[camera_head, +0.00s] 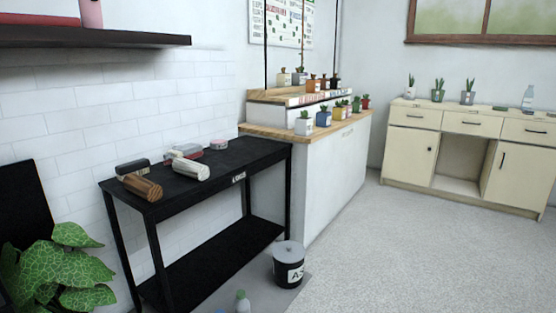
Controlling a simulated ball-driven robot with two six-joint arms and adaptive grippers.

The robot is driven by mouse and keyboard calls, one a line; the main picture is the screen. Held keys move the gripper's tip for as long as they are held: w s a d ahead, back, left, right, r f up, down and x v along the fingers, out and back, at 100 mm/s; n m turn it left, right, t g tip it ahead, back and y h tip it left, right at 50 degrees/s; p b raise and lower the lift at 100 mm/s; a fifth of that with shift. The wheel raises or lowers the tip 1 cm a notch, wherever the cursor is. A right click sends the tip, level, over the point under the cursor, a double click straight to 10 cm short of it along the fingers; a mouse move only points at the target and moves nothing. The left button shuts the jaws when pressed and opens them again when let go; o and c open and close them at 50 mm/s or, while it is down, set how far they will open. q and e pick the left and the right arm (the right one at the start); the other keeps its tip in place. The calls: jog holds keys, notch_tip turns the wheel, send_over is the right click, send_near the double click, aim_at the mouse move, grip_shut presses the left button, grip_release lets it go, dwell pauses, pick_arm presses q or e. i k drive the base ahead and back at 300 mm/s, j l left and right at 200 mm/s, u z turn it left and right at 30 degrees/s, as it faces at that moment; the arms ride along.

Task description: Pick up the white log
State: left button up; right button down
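A white log (190,169) lies on its side on the black table (236,163) at the left of the head view. Its round cut end faces right. A brown log (142,187) lies in front of it to the left, nearer the table's front corner. Behind them are a dark block-like object (132,167), a grey and reddish object (186,151) and a small round pinkish item (218,144). Neither of my grippers is in view.
A dark bin (288,262) stands on the floor by the table's right end. A leafy plant (62,268) is at the lower left. A white counter (330,175) with potted plants adjoins the table. Speckled floor (420,255) is clear at the right.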

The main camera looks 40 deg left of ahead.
aim_at(200, 172)
jog(key=i+u, duration=0.3)
jog(key=i, duration=0.2)
jog(key=i+u, duration=0.25)
jog(key=i, duration=0.25)
jog(key=i+l+u, duration=0.15)
jog(key=i+u, duration=0.15)
jog(key=i, duration=0.2)
jog(key=i+l+u, duration=0.25)
jog(key=i, duration=0.2)
